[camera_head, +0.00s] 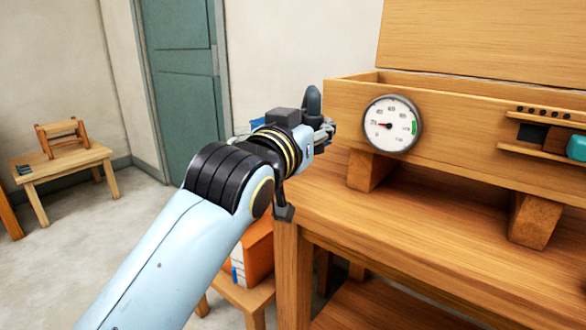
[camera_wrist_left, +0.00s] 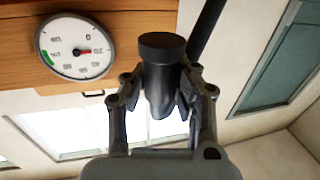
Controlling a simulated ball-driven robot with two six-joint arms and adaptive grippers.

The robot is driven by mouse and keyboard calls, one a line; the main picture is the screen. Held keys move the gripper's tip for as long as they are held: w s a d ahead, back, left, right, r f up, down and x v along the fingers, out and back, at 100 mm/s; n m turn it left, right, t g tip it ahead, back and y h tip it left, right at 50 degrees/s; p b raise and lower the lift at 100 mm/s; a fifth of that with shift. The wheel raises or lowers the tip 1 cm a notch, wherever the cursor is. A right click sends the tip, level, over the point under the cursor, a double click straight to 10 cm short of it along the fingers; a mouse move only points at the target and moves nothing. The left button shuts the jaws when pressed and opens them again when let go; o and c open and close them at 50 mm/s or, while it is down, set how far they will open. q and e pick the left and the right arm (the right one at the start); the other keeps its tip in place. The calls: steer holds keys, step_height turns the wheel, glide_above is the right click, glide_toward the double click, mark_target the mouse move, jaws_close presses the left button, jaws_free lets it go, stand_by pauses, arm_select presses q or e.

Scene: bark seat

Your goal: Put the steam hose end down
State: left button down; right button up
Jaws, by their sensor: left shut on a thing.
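My left gripper (camera_head: 322,127) is shut on the steam hose end (camera_head: 313,100), a dark grey rounded piece. In the head view it is held beside the left end of the wooden steam box (camera_head: 460,125). In the left wrist view the hose end (camera_wrist_left: 160,55) sits between both fingers (camera_wrist_left: 162,88), and a black hose (camera_wrist_left: 206,28) runs up behind it. The gripper's far side is partly hidden in the head view. My right gripper is not in view.
A round gauge (camera_head: 391,125) is on the box front. The box rests on wooden blocks (camera_head: 368,171) on a bench (camera_head: 400,215) with a clear front top. An orange box (camera_head: 257,255) stands low beside the bench. A small table (camera_head: 68,163) stands far left.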

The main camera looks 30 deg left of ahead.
arm_select(q)
steer(key=w+a+f+b, duration=0.1)
steer(key=w+a+f, duration=0.1)
steer(key=a, duration=0.1)
steer(key=w+a+f+b, duration=0.1)
steer(key=w+a+f, duration=0.1)
steer(key=a+f, duration=0.1)
steer(key=w+a+f+b, duration=0.1)
steer(key=w+a+f, duration=0.1)
steer(key=a, duration=0.2)
steer(key=shift+w+f, duration=0.15)
steer(key=shift+w, duration=0.1)
step_height(320, 180, down, 3)
steer(key=shift+s+d+r+b, duration=0.1)
steer(key=shift+r+b, duration=0.05)
steer(key=shift+b, duration=0.4)
steer(key=shift+f, duration=0.3)
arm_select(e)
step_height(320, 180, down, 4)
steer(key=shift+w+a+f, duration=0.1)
arm_select(q)
steer(key=shift+d+f, duration=0.1)
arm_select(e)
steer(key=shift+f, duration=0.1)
arm_select(q)
steer(key=c, duration=1.5)
jaws_free()
steer(key=shift+f, duration=0.1)
steer(key=shift+c, duration=0.2)
steer(key=o, duration=0.5)
